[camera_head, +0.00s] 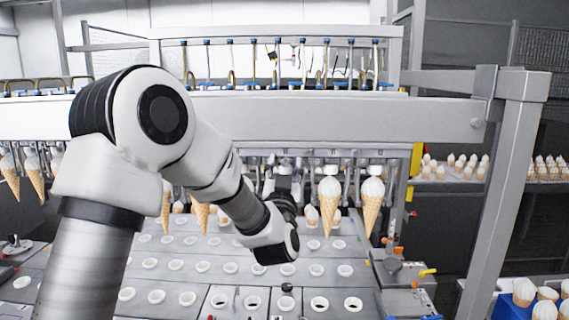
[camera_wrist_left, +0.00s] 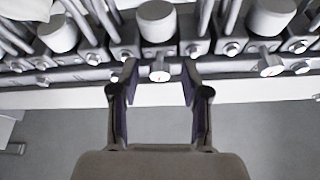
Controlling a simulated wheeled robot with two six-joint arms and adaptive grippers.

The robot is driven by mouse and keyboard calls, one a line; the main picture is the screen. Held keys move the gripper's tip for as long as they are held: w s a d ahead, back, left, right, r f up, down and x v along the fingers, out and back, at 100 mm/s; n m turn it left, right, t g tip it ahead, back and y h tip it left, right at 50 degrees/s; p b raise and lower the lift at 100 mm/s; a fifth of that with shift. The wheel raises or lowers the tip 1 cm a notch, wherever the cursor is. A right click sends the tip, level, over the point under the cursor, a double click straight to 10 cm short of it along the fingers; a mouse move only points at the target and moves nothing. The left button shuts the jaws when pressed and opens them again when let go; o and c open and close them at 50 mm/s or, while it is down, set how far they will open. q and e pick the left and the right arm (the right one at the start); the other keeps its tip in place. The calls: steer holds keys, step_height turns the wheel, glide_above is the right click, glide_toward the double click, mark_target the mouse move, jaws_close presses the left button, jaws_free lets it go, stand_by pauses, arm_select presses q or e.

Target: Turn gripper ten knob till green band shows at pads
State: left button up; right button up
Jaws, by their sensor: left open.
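A row of cone grippers hangs under the machine's beam (camera_head: 300,105) in the head view. In the left wrist view a small light knob (camera_wrist_left: 160,72) faces my left gripper (camera_wrist_left: 160,78), which is open with one finger on each side of it. I cannot tell whether the fingers touch it. No number marks which knob is ten, and no green band is visible. In the head view my left gripper (camera_head: 285,185) is small and partly hidden behind my wrist, up at the row.
White-topped cones hang at the right, one (camera_head: 329,192) beside another (camera_head: 373,190). Neighbouring knobs, such as one (camera_wrist_left: 270,68) at the right, sit close by. Below is a grey tray deck (camera_head: 260,285) with several holes. A slanted metal post (camera_head: 505,180) stands at the right.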

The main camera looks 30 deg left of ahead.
arm_select(q)
jaws_close()
steer(key=n+b, duration=0.1)
steer(key=b, duration=0.1)
steer(key=n+y+b, duration=0.1)
steer(key=shift+f+b, duration=0.35)
steer(key=shift+b, duration=0.05)
steer(key=shift+w+r+n+g, duration=0.1)
steer(key=shift+n+g, duration=0.3)
steer(key=shift+n, duration=0.2)
steer(key=shift+r+y, duration=0.15)
steer(key=shift+y, duration=0.25)
jaws_free()
